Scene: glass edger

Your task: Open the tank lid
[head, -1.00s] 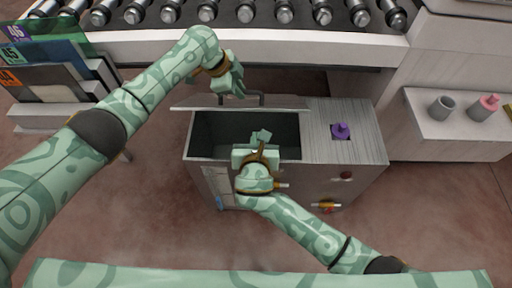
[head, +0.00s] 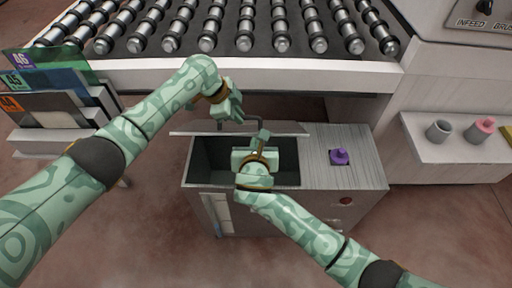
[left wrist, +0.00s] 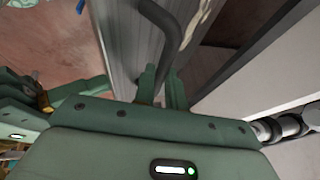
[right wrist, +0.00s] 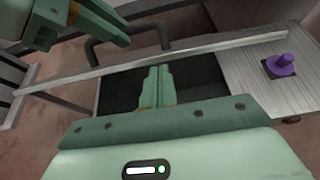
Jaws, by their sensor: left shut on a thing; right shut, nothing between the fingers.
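The grey tank (head: 345,175) stands in the middle of the head view with its dark opening (head: 208,160) showing. The tank lid (head: 185,133) is raised at the back edge of the opening and looks nearly edge-on. Its dark bar handle (head: 245,123) is on the far side; it also shows in the left wrist view (left wrist: 165,18). My left gripper (head: 232,117) is shut on the lid handle. My right gripper (head: 262,138) is shut and empty, over the opening in front of the lid; its closed fingers also show in the right wrist view (right wrist: 155,85).
A purple knob (head: 340,157) sits on the tank's fixed right top. A roller conveyor (head: 240,70) runs behind. A rack of coloured panels (head: 60,95) is at left. A shelf (head: 460,150) with a grey cup (head: 438,131) and a pink-topped one (head: 481,130) is at right.

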